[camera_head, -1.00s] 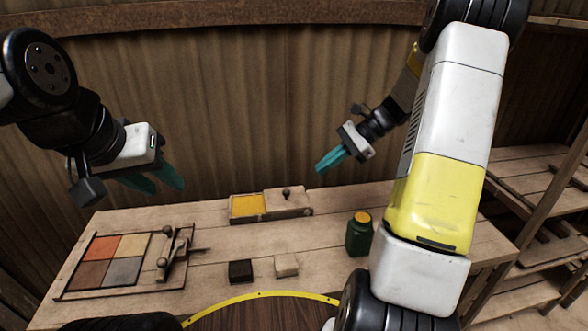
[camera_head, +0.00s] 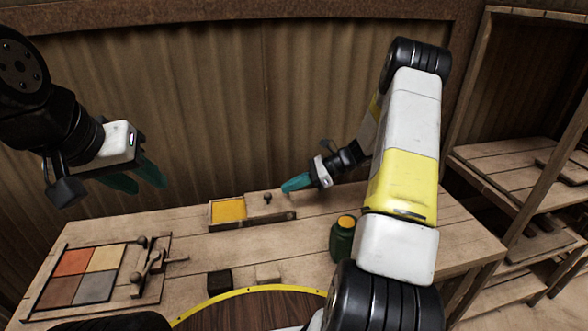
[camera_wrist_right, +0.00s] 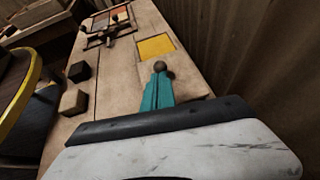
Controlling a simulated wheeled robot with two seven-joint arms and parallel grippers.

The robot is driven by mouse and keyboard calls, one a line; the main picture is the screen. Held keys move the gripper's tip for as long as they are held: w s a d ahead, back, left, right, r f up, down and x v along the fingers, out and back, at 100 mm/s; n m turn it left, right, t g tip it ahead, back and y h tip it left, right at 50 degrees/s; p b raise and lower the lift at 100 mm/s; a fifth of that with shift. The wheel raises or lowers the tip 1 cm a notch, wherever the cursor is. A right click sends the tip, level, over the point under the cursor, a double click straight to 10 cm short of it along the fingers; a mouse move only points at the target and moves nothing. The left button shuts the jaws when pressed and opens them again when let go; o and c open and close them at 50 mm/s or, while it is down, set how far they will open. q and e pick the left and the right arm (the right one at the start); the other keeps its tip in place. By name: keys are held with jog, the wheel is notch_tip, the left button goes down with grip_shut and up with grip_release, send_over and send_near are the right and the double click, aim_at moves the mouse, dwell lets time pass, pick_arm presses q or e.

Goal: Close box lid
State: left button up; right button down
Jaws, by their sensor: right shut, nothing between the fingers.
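The wooden box (camera_head: 228,227) stands at the back of the bench, with yellow material (camera_head: 229,210) showing in its uncovered left part. The lid (camera_head: 262,209) lies slid to the right, with a dark round knob (camera_head: 267,197) on top. My right gripper (camera_head: 284,188) is shut and empty, its teal fingertips just right of the knob. In the right wrist view the shut fingers (camera_wrist_right: 159,80) point at the knob (camera_wrist_right: 159,66); I cannot tell whether they touch it. My left gripper (camera_head: 143,178) is open and empty, raised above the bench's left end.
A tray of coloured tiles (camera_head: 124,257) with a wooden lever press (camera_head: 146,268) is at left. A dark block (camera_head: 219,280) and a pale block (camera_head: 268,272) lie near the front. A green jar (camera_head: 342,240) stands close to my right arm. Shelves (camera_head: 520,170) stand at right.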

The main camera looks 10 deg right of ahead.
aim_at(280, 203)
jog(key=shift+x, duration=1.9)
jog(key=shift+r, duration=0.1)
jog(key=a, duration=1.2)
jog(key=shift+a, duration=0.5)
